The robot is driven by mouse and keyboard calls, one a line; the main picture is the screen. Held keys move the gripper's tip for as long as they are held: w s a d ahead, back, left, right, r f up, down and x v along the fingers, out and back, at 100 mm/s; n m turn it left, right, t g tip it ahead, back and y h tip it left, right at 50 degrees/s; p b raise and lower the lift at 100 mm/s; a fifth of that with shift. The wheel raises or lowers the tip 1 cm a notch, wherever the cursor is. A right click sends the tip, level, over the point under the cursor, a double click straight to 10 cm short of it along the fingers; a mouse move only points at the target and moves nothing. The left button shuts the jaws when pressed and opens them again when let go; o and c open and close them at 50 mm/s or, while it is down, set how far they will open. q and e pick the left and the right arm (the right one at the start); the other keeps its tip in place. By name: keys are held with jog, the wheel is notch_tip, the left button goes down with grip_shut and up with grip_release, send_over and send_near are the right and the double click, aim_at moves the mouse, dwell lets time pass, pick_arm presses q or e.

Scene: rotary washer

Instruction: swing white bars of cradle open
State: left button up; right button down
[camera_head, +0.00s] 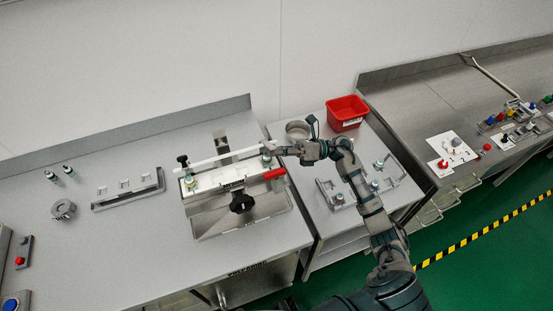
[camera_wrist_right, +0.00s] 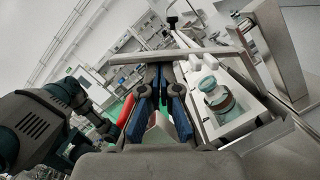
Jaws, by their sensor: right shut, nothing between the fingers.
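The cradle (camera_head: 228,183) is a white tray in a metal machine on the middle table. A long white bar (camera_head: 215,160) lies along its far side, from a black knob at the left to my right gripper. My right gripper (camera_head: 272,147) is at the bar's right end, shut and empty. In the right wrist view, its fingertips (camera_wrist_right: 160,68) are close under the bar (camera_wrist_right: 170,55), which crosses in front of them; contact is unclear. A bottle with a teal band (camera_wrist_right: 215,97) sits in the cradle. I cannot make out a second bar. My left gripper is not in view.
A red handle (camera_head: 274,173) and a black star knob (camera_head: 241,202) are on the machine. A red bin (camera_head: 346,113) and a metal bowl (camera_head: 298,130) stand behind my right arm. A rack (camera_head: 128,192) and small bottles are at left.

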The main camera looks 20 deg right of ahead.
jog(key=w+r+m+p, duration=0.1)
jog(key=m+p, duration=0.1)
jog(key=w+r+m+h+p, duration=0.1)
jog(key=m+p, duration=0.1)
jog(key=m, duration=0.1)
jog(key=w+r+m+t+h+p, duration=0.1)
jog(key=r+m, duration=0.1)
jog(key=m, duration=0.1)
jog(key=shift+w+d+p, duration=0.15)
jog(key=shift+w+p, duration=0.05)
jog(key=shift+p, duration=0.2)
jog(key=shift+w+r, duration=0.2)
jog(key=shift+w, duration=0.25)
